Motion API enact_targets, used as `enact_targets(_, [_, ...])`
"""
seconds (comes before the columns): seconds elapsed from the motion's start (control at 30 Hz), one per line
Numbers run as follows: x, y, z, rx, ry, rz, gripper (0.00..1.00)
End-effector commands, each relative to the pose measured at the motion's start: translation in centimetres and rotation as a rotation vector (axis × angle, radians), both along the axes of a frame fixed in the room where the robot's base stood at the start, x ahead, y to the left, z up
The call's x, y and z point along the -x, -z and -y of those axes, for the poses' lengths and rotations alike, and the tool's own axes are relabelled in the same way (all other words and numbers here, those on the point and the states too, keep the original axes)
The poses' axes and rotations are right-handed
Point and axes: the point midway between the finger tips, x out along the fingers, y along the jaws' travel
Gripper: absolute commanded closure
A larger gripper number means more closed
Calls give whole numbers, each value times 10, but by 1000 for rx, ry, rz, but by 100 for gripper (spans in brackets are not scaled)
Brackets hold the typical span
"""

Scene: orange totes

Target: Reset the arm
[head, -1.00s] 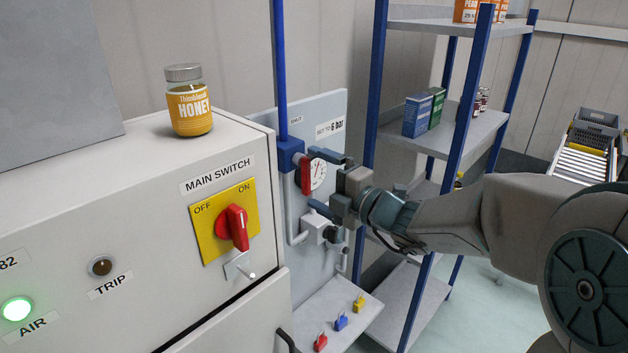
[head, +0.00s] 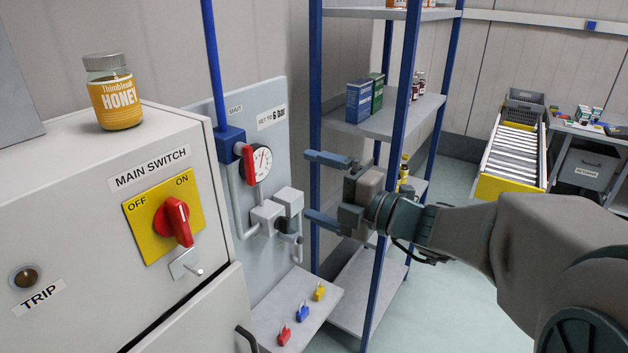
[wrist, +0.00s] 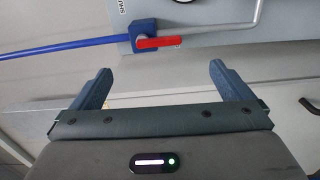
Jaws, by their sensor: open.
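My gripper (head: 318,187) is open and empty, its two blue-grey fingers spread one above the other and pointing left. In the head view it appears in front of the blue shelf post, to the right of the valve panel (head: 271,155). In the wrist view the fingers (wrist: 155,85) are wide apart with nothing between them. Beyond them is a red valve handle (wrist: 158,42) on a blue valve body. The same red handle (head: 249,165) shows in the head view beside a round gauge (head: 262,163). My arm reaches in from the lower right.
A grey cabinet with a red main switch (head: 173,221) stands at left, a honey jar (head: 114,92) on top. Small padlocks (head: 302,311) sit on a ledge below the panel. A blue-posted shelf (head: 393,120) is behind my gripper. A roller conveyor (head: 514,155) stands further right.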

Motion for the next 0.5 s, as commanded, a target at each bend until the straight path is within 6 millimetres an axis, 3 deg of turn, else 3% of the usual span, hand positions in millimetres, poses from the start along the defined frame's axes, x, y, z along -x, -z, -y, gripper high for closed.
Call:
enact_targets(0.17, [8, 8, -6, 91, -33, 58, 1])
enact_targets(0.27, [25, 23, -14, 263, -105, 176, 1])
enact_targets(0.5, [79, 78, -23, 820, -423, 642, 1])
